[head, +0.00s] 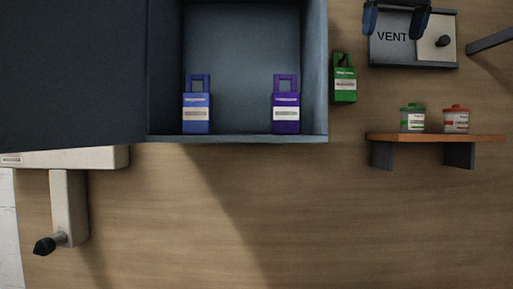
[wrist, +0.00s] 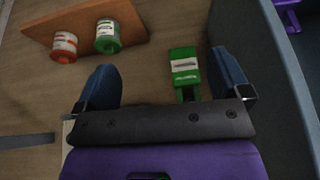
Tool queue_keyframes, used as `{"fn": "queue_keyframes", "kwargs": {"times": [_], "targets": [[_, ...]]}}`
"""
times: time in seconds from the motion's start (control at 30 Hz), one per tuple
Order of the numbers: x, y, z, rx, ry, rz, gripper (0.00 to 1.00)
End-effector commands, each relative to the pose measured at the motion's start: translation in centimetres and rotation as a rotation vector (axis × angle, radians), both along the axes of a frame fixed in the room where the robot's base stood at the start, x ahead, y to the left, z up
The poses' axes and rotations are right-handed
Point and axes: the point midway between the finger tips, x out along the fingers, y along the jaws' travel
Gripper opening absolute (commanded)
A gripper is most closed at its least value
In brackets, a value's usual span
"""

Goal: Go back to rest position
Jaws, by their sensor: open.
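My gripper (head: 393,28) is at the top edge of the head view, over the far part of the VENT box. Its two blue fingers are spread apart with nothing between them. In the wrist view my gripper (wrist: 163,75) also shows open and empty. A green cartridge (head: 344,84) stands on the wooden table, beside the right wall of the open cabinet. In the wrist view the green cartridge (wrist: 184,66) lies beyond the gripper, near its right finger and apart from it as far as I can tell. Most of my arm is out of the head view.
The open cabinet (head: 236,139) holds a blue cartridge (head: 196,114) and a purple cartridge (head: 286,114). The VENT box (head: 391,50) is at upper right. A wooden shelf (head: 435,138) bears a green jar (head: 412,120) and an orange jar (head: 456,121). The table's front is clear.

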Motion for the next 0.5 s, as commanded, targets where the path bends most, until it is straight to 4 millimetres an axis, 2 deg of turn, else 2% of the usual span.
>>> {"fn": "queue_keyframes", "kwargs": {"times": [0.27,0.5], "targets": [[-3.2,-2.4,-6.9,0.020,-0.009,0.004,0.95],[-7.3,-3.2,-15.3,0.022,-0.025,0.008,0.95]]}}
